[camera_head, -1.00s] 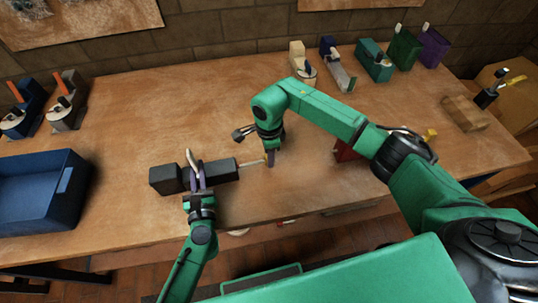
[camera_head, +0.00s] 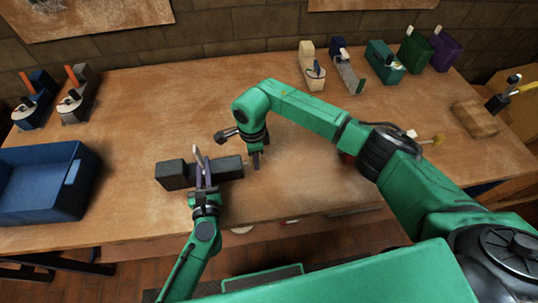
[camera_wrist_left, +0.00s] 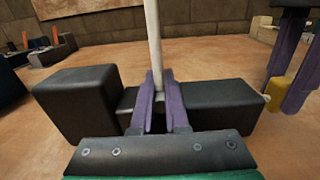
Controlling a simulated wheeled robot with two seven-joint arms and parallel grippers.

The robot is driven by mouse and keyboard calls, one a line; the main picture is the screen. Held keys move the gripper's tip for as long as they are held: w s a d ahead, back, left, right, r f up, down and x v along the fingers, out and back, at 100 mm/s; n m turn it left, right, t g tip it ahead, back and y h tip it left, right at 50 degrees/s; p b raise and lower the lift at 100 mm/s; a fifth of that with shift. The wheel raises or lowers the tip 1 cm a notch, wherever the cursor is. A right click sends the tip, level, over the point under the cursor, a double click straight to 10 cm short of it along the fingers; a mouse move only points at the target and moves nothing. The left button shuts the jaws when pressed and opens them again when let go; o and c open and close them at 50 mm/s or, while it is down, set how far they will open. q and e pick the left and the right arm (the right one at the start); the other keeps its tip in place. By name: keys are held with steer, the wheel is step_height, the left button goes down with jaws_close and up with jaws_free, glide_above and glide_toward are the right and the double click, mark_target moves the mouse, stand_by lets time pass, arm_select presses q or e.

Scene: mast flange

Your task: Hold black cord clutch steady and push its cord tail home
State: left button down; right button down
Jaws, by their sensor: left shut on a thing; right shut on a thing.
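The black cord clutch (camera_head: 229,168) lies on the workbench (camera_head: 140,120), with a blocky left end and a pale upright lever (camera_wrist_left: 154,40) at its narrow middle. My left gripper (camera_head: 203,178) is shut across that middle; its purple fingers (camera_wrist_left: 160,105) show on both sides of it. My right gripper (camera_head: 256,163) is at the clutch's right end, shut on the cord tail. In the left wrist view the tail's yellowish part (camera_wrist_left: 280,92) shows between the right gripper's purple fingers, with a small pale bit at the clutch's end face. The tail is hardly visible in the head view.
A blue bin (camera_head: 42,185) stands at the left. Several tools and coloured holders line the back, including a teal one (camera_head: 384,62). A brown block (camera_head: 475,118) is at the right. Bare bench lies behind the clutch.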

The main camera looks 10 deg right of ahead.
arm_select(q)
steer(key=shift+d, duration=0.15)
arm_select(e)
steer(key=shift+a, duration=0.2)
steer(key=c, duration=0.6)
jaws_free()
steer(key=shift+r, duration=0.25)
step_height(320, 180, up, 12)
steer(key=shift+f, duration=0.25)
steer(key=shift+d, duration=0.1)
arm_select(q)
steer(key=c, duration=0.8)
jaws_free()
steer(key=shift+c, duration=0.2)
